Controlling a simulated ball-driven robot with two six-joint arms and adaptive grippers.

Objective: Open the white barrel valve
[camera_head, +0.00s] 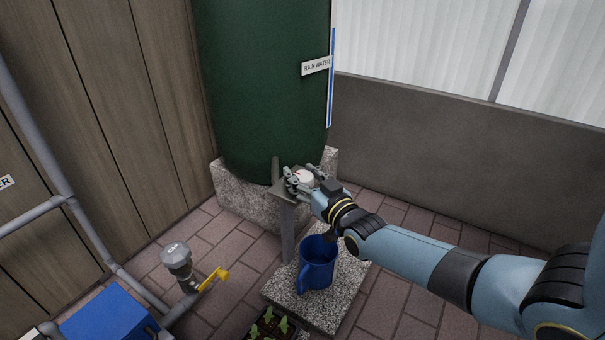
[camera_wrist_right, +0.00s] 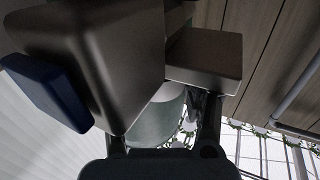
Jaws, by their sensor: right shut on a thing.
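The white barrel valve (camera_head: 304,177) is a small round white knob at the foot of the green rain water barrel (camera_head: 262,80), on top of a grey post (camera_head: 288,230). My right gripper (camera_head: 298,180) reaches in from the right and is shut on the knob, its fingers on either side. In the right wrist view a pale round body (camera_wrist_right: 160,117) sits between the dark fingers; the fingers partly hide it. How far the knob is turned cannot be told. My left gripper is in neither view.
A blue mug (camera_head: 318,262) stands on a granite slab (camera_head: 325,315) below the valve. A grey pipe fitting with a yellow lever (camera_head: 212,279) and a blue box (camera_head: 108,314) are at the lower left. A seedling tray (camera_head: 270,326) is at the bottom. Brick paving is clear behind my right arm.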

